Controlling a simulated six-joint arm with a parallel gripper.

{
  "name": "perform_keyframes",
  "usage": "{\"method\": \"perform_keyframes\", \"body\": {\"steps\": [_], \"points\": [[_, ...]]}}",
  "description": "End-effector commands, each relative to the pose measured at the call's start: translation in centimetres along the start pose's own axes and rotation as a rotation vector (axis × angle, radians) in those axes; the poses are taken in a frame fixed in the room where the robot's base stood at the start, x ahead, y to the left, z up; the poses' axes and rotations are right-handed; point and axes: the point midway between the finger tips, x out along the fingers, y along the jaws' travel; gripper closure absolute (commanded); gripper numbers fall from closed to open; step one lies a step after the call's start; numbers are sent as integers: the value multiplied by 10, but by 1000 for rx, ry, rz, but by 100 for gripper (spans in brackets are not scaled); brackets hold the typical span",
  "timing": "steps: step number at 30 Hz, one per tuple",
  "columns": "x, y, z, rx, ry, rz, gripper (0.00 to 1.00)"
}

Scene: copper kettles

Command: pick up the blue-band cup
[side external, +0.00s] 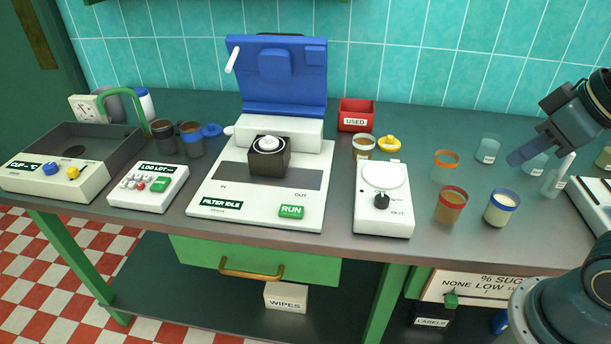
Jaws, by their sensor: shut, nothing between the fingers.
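The blue-band cup (499,211) stands upright on the counter at the right, with a blue rim and a pale cream filling. My gripper (513,160) comes in from the right edge, above and behind the cup in the picture. Its fingers are shut and empty, apart from the cup. A red-rimmed cup (450,208) with brown contents stands just left of the blue-band cup. An orange-rimmed cup (445,168) stands behind that one.
A white scale (385,215), a cup (363,149) and a yellow lid (389,144) are to the left. Clear labelled containers (487,151) and a white-tipped bottle (558,178) stand near my gripper. The counter front before the blue-band cup is clear. A filter machine (265,190) fills the middle.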

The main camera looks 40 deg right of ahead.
Motion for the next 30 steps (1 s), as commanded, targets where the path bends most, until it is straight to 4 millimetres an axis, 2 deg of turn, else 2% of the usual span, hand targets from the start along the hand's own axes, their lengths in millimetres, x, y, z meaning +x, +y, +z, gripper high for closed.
{"method": "perform_keyframes", "body": {"steps": [6, 18, 30], "points": [[0, 0, 0, 0, 0, 0, 98], [0, 0, 0, 0, 0, 0, 21], [2, 2, -1, -10, -10, 6, 21]]}}
